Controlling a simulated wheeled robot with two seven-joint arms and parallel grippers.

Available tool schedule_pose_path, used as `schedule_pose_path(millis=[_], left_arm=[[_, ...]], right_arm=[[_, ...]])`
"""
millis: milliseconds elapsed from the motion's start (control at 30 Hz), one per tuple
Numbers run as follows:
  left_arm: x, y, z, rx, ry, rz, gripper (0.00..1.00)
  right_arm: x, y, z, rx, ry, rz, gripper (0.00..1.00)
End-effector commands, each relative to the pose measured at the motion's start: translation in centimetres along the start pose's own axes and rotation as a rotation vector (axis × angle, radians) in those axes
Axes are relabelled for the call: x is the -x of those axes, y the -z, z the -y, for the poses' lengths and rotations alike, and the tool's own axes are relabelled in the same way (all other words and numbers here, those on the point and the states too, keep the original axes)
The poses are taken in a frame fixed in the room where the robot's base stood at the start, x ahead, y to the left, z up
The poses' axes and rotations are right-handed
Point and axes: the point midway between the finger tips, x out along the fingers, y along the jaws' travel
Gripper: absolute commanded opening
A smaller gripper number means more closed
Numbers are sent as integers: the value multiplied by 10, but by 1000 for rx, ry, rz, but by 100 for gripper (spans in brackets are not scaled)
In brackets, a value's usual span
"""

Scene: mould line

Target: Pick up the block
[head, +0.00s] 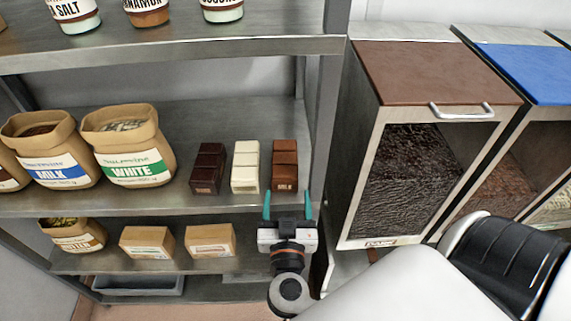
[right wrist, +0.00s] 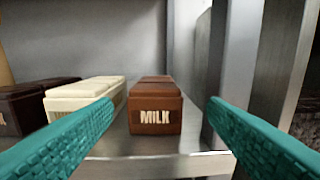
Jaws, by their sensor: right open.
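Three chocolate blocks stand in a row on the middle shelf in the head view. They are a dark block (head: 208,168), a white block (head: 245,167) and a brown milk block (head: 284,166) at the right end. My right gripper (head: 288,205) is open, just in front of the milk block at the shelf's front edge. In the right wrist view the milk block (right wrist: 155,108), labelled MILK, sits between the two teal fingers but farther ahead, and nothing is held. The white block (right wrist: 85,95) is left of it, partly behind the left finger. My left gripper is not in view.
A metal shelf post (right wrist: 225,70) stands close to the right of the milk block. Paper sacks (head: 128,145) fill the shelf's left side. Small boxes (head: 210,241) lie on the shelf below. A brown-lidded bin (head: 430,75) stands right of the shelf.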

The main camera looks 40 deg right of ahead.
Motion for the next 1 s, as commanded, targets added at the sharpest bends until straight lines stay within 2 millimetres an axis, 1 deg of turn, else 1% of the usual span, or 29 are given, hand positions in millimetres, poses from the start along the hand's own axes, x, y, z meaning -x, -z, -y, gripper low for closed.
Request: schedule_pose_path(millis=[33,100,367,500,633,733,933,967,1000], left_arm=[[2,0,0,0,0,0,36],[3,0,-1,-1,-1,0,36],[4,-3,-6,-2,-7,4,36],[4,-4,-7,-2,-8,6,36],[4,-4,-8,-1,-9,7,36],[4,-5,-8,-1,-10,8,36],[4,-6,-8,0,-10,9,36],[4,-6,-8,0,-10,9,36],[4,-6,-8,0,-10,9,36]], right_arm=[[-10,-2,0,0,-1,4,67],[-20,-1,-1,0,-1,3,67],[-41,1,-2,0,-2,3,67],[-63,3,-4,1,-2,5,67],[-80,4,-4,1,-1,3,67],[-85,4,-4,0,-2,3,67],[-85,4,-4,0,-2,2,67],[-85,4,-4,0,-2,2,66],[-85,4,-4,0,-2,1,59]])
